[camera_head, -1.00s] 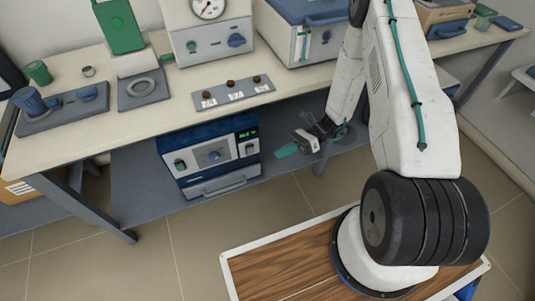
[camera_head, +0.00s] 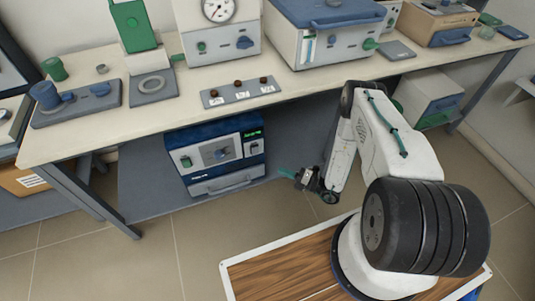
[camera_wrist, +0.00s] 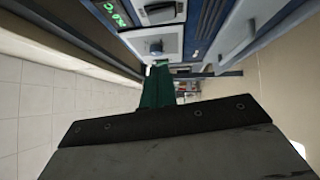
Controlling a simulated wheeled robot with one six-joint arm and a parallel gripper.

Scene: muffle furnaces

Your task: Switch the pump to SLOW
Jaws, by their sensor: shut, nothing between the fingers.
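A blue-topped unit (camera_head: 213,160) with a white front stands on the shelf under the bench. Its front has a green switch (camera_head: 186,161) at left, a dark central knob (camera_head: 221,154), and a lit green display (camera_head: 252,134) at upper right. No readable label marks it or any other unit as the pump, and I cannot read any SLOW mark. My gripper (camera_head: 286,173) is shut and empty, to the right of this unit and apart from it. In the wrist view its green fingers (camera_wrist: 159,86) point toward a panel with a dark knob (camera_wrist: 155,47) and green lit digits (camera_wrist: 118,13).
Above, the bench carries a grey panel (camera_head: 240,92) with three small knobs, a gauge unit (camera_head: 220,42) and a blue-lidded box (camera_head: 320,40). The bench's front edge overhangs the shelf. A bench leg (camera_head: 95,203) stands at left. The floor in front is clear.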

